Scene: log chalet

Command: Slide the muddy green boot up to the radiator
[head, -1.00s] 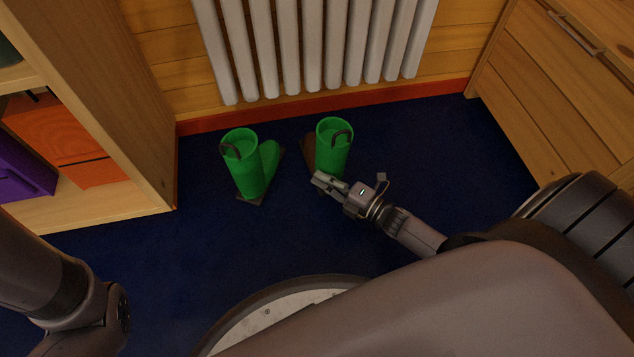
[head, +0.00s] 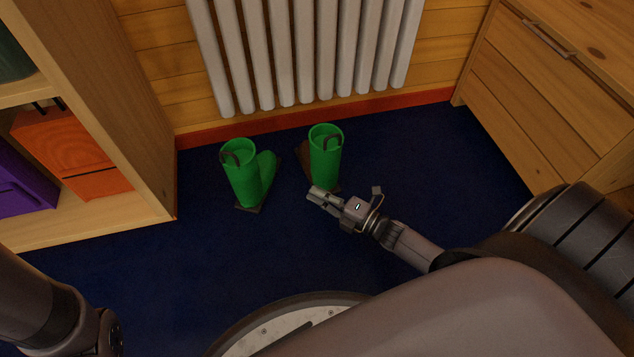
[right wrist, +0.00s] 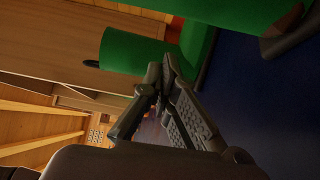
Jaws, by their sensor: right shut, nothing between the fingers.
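The muddy green boot (head: 326,158) stands upright on the blue carpet, with a brown foot part, a little in front of the radiator (head: 305,55); a gap of carpet shows between them. My right gripper (head: 314,194) is shut and empty, low by the near side of this boot; I cannot tell if it touches. In the right wrist view the shut fingers (right wrist: 165,95) are near a green shaft with a brown foot (right wrist: 284,34) at the top, likely the same boot. My left arm shows at the lower left, but its gripper is out of view.
A second green boot (head: 241,175) with a green toe stands to the left. A wooden shelf (head: 150,110) with orange and purple boxes is at left, a wooden drawer unit (head: 540,85) at right. Carpet is free between boots and drawers.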

